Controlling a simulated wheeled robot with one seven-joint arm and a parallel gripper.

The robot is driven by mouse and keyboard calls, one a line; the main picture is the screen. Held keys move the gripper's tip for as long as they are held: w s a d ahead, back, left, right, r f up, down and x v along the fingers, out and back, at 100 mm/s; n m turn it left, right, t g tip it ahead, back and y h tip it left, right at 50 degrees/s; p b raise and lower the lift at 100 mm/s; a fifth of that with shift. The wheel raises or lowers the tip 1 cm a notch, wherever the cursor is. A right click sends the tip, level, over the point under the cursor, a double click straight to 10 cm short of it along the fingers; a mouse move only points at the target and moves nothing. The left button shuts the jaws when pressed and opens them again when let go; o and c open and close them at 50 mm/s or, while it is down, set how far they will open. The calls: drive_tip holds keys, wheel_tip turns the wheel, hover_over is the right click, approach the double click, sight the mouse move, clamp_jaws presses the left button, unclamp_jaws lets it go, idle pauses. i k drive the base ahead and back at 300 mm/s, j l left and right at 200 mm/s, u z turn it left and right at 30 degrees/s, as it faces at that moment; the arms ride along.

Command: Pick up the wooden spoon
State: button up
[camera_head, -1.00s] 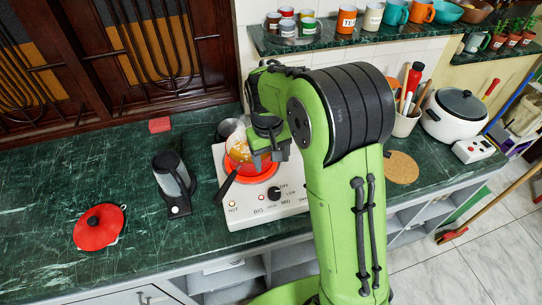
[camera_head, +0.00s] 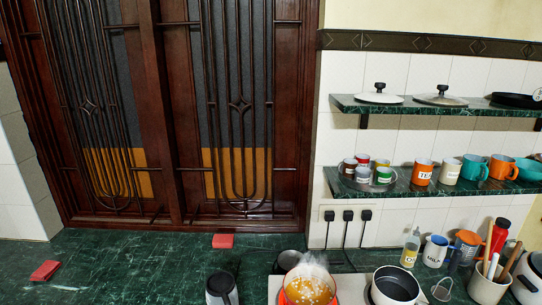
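A light crock (camera_head: 484,290) at the lower right holds several upright utensils. One has a brown, wood-coloured handle (camera_head: 512,260) leaning right; I cannot tell whether it is the wooden spoon, as its lower part is hidden in the crock. My gripper and arm are not in view.
A steaming pot of orange food (camera_head: 310,288) and an open dark-lined pot (camera_head: 397,287) stand at the bottom edge. A milk mug (camera_head: 436,250) and an oil bottle (camera_head: 411,248) stand behind. Shelves (camera_head: 445,186) overhang the right side. The left green counter (camera_head: 130,265) is mostly clear.

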sight(490, 222)
drive_tip(key=z, duration=1.45)
drive_tip(key=u, duration=1.6)
drive_tip(key=z, duration=1.6)
drive_tip(key=i+l+u, duration=0.3)
drive_tip(key=l+u, duration=0.25)
drive_tip(key=l, duration=0.25)
drive_tip(key=i+l+u, duration=0.3)
drive_tip(key=l, duration=0.15)
drive_tip(key=l+u, duration=0.3)
drive_tip(key=l, duration=0.15)
